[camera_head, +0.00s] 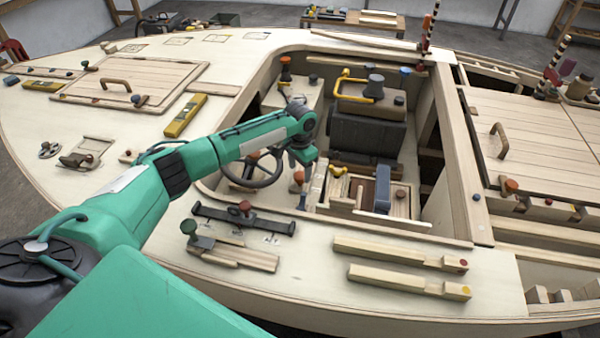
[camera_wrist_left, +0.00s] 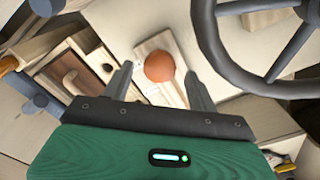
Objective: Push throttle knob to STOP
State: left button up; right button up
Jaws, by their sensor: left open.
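An orange round knob (camera_wrist_left: 159,66), which looks like the throttle knob, stands on a light wooden plate (camera_wrist_left: 180,92) in the left wrist view. My left gripper (camera_wrist_left: 160,74) is open, with one finger on each side of the knob in that view. I cannot tell whether either finger touches it. In the head view my left gripper (camera_head: 302,157) points down into the cockpit, just above an orange knob (camera_head: 298,177). No STOP marking is readable. My right gripper is not in view.
A dark steering wheel (camera_head: 252,170) is close beside the gripper; it also shows in the left wrist view (camera_wrist_left: 268,75). A dark engine block (camera_head: 366,132) and a blue-handled box (camera_head: 383,188) lie to the right.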

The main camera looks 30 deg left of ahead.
pick_arm(q)
jog(key=shift+f, duration=1)
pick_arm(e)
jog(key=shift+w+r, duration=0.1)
